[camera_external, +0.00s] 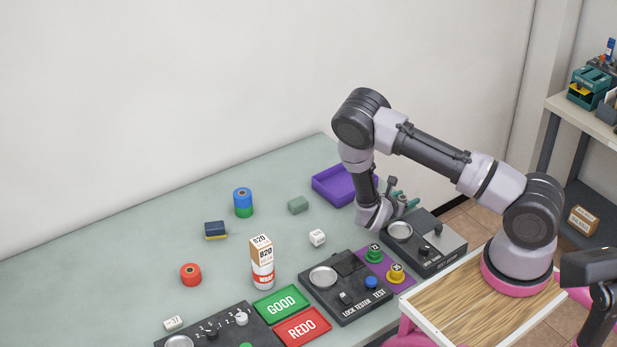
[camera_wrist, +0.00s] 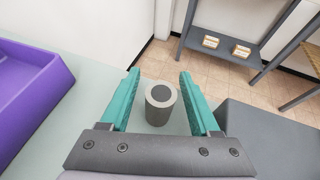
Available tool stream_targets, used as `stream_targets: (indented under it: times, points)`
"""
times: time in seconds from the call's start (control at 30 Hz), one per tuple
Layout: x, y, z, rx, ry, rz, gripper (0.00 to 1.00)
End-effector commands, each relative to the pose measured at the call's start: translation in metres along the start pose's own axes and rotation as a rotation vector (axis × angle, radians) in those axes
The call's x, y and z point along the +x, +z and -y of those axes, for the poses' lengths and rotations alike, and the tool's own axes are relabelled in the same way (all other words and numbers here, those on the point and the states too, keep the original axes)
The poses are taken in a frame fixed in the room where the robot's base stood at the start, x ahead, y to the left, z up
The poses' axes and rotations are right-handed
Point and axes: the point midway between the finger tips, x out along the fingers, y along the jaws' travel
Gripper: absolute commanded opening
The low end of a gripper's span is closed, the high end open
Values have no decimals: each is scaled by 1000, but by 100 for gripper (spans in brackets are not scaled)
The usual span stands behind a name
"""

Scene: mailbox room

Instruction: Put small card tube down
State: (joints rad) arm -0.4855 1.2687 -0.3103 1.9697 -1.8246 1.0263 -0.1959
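The small card tube (camera_wrist: 160,101) is a short grey cylinder with a pale ring-shaped end and a dark centre. In the wrist view it shows between the two teal fingers of my gripper (camera_wrist: 160,73), end towards the camera. A gap shows on each side of the tube, so the fingers are apart and not closed on it. In the external view my gripper (camera_external: 405,201) is low at the table's right end, and I cannot clearly make out the tube there.
A purple tray (camera_external: 334,186) lies left of my gripper, and also shows in the wrist view (camera_wrist: 35,92). A dark test-lamp box (camera_external: 447,245) is close in front. A lock tester (camera_external: 345,288), a tall box (camera_external: 262,262) and coloured spools stand further left. Floor lies beyond the edge.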

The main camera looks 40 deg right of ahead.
Motion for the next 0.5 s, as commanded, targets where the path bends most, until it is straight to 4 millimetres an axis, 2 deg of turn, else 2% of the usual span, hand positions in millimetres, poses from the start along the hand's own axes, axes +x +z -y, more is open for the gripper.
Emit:
stream_targets:
  times: [0.17,0.23,0.37,0.5]
  points:
    - [-2,3,0,0,0,0,63]
    - [-9,2,-1,0,2,-1,63]
    - [-33,2,-1,1,3,0,63]
    - [-64,2,-1,0,5,-1,63]
